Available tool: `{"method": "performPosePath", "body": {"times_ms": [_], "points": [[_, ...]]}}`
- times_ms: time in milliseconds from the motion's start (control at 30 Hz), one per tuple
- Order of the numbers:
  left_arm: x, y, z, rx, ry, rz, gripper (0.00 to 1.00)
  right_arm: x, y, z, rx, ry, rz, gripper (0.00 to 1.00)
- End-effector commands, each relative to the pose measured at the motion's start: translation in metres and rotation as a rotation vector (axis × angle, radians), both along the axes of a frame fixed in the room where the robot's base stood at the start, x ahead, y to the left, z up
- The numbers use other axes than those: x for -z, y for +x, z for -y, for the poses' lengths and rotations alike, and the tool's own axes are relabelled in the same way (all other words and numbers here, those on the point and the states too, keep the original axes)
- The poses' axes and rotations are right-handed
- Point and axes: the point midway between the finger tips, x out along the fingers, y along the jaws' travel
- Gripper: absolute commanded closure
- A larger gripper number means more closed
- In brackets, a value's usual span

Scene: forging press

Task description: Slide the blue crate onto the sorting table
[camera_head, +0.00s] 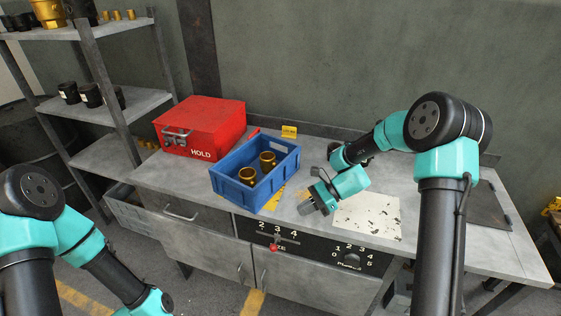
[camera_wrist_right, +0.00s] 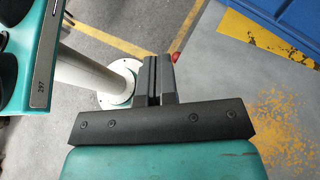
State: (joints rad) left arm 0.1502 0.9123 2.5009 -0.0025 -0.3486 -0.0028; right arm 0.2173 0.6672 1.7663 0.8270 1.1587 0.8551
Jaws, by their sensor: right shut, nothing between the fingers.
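The blue crate (camera_head: 243,188) sits on the grey sorting table (camera_head: 420,258), left of my right gripper. Two brass cylindrical parts (camera_head: 248,178) stand inside it. My right gripper (camera_head: 306,207) is shut and empty, just right of the crate and apart from it. In the right wrist view the fingers (camera_wrist_right: 158,78) are closed together, and part of the crate (camera_wrist_right: 292,18) shows at the top right. My left arm enters at the lower left of the head view, but its gripper is out of the picture.
A red box marked HOLD (camera_head: 205,127) stands behind and left of the crate. A speckled white plate (camera_head: 367,217) lies right of my gripper. Shelves (camera_head: 115,103) with dark parts stand at left.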

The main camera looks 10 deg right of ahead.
Motion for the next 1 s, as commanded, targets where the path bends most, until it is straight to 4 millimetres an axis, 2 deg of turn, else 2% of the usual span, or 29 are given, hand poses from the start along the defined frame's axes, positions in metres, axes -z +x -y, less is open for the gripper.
{"method": "performPosePath", "body": {"times_ms": [33,167,367,633,800,1000], "points": [[0.0,0.0,0.0,0.0,0.0,0.0,0.08,0.001,-0.005,-0.008,-0.064,-0.058,-0.002,1.0],[0.0,0.0,0.0,0.0,0.0,0.0,0.08,0.004,-0.013,-0.018,-0.215,-0.224,0.003,1.0],[0.0,0.0,0.0,0.0,0.0,0.0,0.08,0.0,-0.011,-0.028,-0.413,-0.492,0.067,1.0],[0.0,0.0,0.0,0.0,0.0,0.0,0.08,-0.025,0.019,-0.051,-0.618,-0.837,0.264,1.0],[0.0,0.0,0.0,0.0,0.0,0.0,0.08,-0.054,0.044,-0.081,-0.712,-1.024,0.447,1.0],[0.0,0.0,0.0,0.0,0.0,0.0,0.08,-0.082,0.063,-0.112,-0.768,-1.15,0.619,1.0]]}}
